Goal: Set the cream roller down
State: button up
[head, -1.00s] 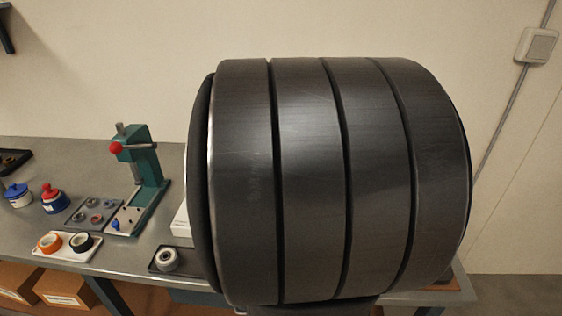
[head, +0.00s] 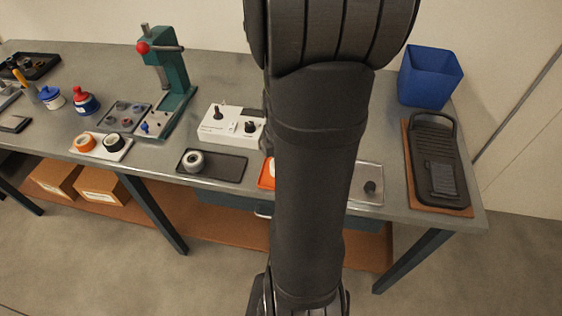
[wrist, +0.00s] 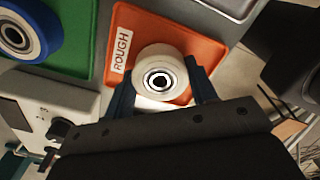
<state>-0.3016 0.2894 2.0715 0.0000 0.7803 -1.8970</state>
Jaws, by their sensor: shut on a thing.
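The cream roller (wrist: 160,76), with a dark bearing at its centre, is between the two dark blue fingers of my gripper (wrist: 160,84) in the wrist view. My gripper is shut on it. The roller overlaps an orange tray (wrist: 198,50) with a white label reading ROUGH. I cannot tell whether the roller touches the tray or is held just above it. In the head view my arm hides the gripper and the roller; only a sliver of the orange tray (head: 266,174) shows beside the arm.
A green tray (wrist: 140,18) with a blue-rimmed roller (wrist: 18,34) lies beside the orange one. A white control box (head: 214,128), a black tray (head: 225,167) with a pale roller, a metal tray (head: 366,198) and a blue bin (head: 428,80) stand on the bench.

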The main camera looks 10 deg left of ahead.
jog(key=shift+f, duration=0.1)
jog(key=o, duration=1)
jog(key=shift+c, duration=0.2)
notch_tip(320, 180, up, 12)
notch_tip(320, 180, down, 12)
jog(key=shift+r, duration=0.9)
